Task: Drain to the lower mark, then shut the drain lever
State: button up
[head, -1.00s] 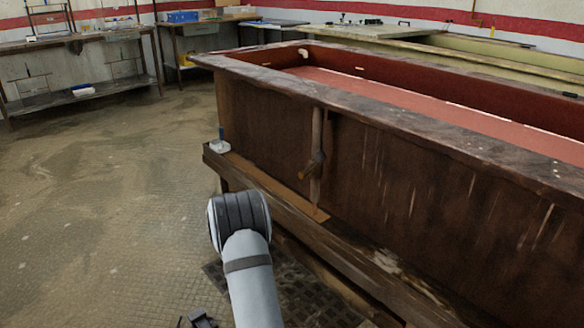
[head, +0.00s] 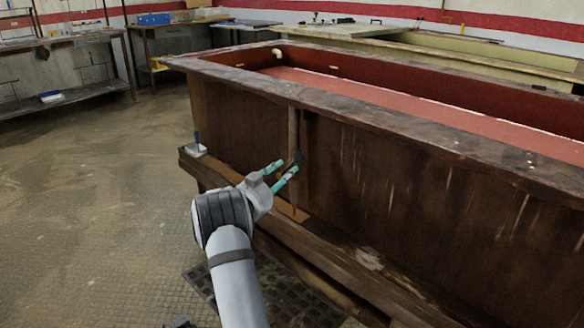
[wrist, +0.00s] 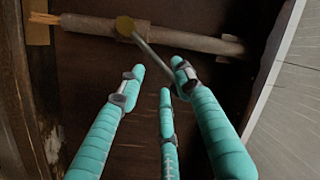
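The large brown tank (head: 235,120) has a red inside (head: 390,100); I cannot tell whether the red surface is liquid or floor. A vertical pipe (head: 293,130) runs down its front side and crosses the top of the wrist view (wrist: 190,41). My gripper (head: 279,175) has teal fingers, spread apart, in front of the pipe. In the wrist view the lever's free end lies near the open fingertips (wrist: 158,75); contact is unclear. I cannot make out the lower mark for certain.
A wooden ledge (head: 330,257) runs along the tank's foot, below my gripper. A small white object with a blue upright part (head: 196,149) stands at its left end. A white elbow (head: 278,54) shows inside the tank's far corner. Open floor (head: 90,200) lies left.

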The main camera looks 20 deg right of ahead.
aim_at(290, 167)
jog(key=shift+x, duration=2.65)
jog(key=c, duration=0.3)
grip_shut()
